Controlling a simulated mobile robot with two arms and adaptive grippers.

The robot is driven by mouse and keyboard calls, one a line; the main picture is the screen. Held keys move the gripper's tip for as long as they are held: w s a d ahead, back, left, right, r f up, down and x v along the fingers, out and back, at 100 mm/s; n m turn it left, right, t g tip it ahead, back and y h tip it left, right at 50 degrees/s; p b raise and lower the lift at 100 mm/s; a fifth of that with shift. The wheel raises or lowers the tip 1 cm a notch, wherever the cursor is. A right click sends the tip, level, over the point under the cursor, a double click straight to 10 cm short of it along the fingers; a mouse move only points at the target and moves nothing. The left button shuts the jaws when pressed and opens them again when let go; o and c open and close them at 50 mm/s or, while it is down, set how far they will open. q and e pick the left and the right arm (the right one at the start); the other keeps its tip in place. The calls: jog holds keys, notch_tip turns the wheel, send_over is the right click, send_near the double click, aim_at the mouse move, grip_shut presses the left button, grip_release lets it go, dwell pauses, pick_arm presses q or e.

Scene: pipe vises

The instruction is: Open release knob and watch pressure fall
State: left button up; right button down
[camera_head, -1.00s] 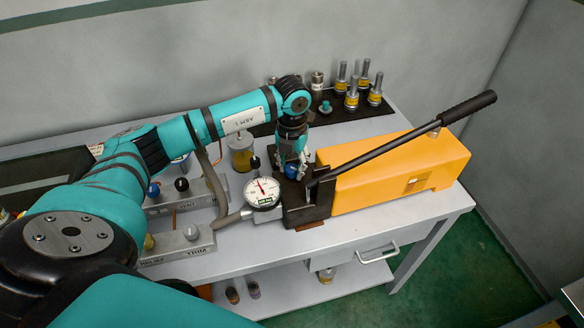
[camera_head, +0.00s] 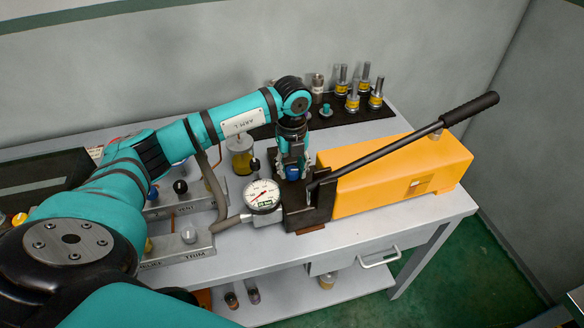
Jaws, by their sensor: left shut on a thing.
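The blue release knob (camera_head: 292,172) sits on the dark pump block (camera_head: 312,207) at the front end of the yellow hand pump (camera_head: 400,172). My left gripper (camera_head: 291,165) points down over the knob and is shut on it; the fingers hide part of it. The white round pressure gauge (camera_head: 262,196) stands just left of the block. Its red needle points to the lower left of the dial; the numbers are too small to read. My right gripper is out of view.
The long black pump lever (camera_head: 410,138) slopes up to the right over the pump. Valve blocks with knobs (camera_head: 183,243) and a grey hose (camera_head: 215,187) lie left of the gauge. Several metal fittings (camera_head: 353,95) stand on a dark mat behind. The table's right front is clear.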

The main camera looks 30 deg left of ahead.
aim_at(292, 170)
pick_arm(q)
jog(key=shift+r, duration=0.1)
jog(key=o, duration=1.1)
jog(key=shift+o, duration=0.2)
notch_tip(292, 170, up, 12)
dwell(0.4)
